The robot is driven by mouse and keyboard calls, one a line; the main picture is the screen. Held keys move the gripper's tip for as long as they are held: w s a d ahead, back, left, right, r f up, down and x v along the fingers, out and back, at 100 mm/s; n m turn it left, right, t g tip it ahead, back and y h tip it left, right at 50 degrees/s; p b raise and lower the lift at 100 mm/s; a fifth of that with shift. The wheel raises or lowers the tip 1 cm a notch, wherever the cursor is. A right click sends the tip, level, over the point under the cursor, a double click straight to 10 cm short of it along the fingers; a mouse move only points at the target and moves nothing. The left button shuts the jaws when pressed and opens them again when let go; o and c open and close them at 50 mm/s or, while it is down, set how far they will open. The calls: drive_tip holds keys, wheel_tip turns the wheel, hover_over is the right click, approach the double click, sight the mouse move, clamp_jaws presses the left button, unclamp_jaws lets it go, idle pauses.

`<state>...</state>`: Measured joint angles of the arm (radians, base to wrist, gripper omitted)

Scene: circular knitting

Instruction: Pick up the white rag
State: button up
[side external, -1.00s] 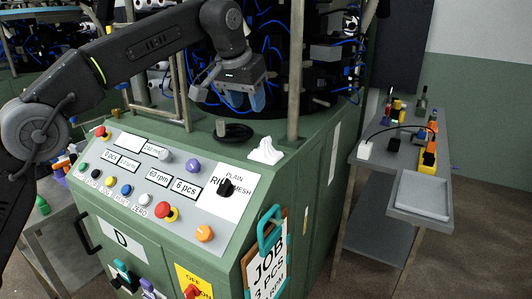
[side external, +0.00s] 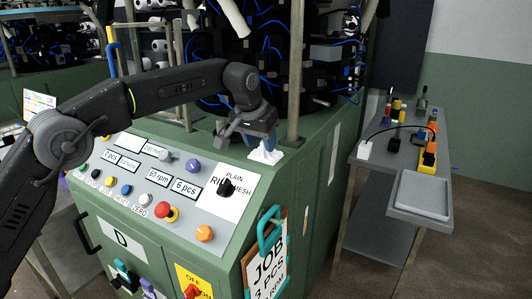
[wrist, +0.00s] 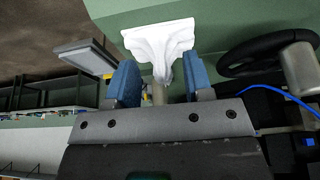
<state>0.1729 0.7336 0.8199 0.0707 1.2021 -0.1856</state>
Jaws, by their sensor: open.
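The white rag (side external: 265,152) lies in a crumpled peak on the green top of the machine cabinet, near its right front corner. In the wrist view the rag (wrist: 160,42) sits just ahead of my gripper (wrist: 157,84), with its narrow peak pointing between the two blue fingers. The fingers are apart, and nothing is clamped between them. In the side view my gripper (side external: 256,142) is low over the rag and hides part of it. I cannot tell whether the fingers touch the cloth.
A black ring-shaped thing (wrist: 268,50) lies close beside the rag. A vertical metal post (side external: 296,80) rises just right of the gripper. The sloped control panel (side external: 130,175) is in front. A side table with a grey tray (side external: 422,194) stands at the right.

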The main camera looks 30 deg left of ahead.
drive_tip(key=shift+x, duration=0.8)
clamp_jaws()
drive_tip(key=shift+r, duration=0.1)
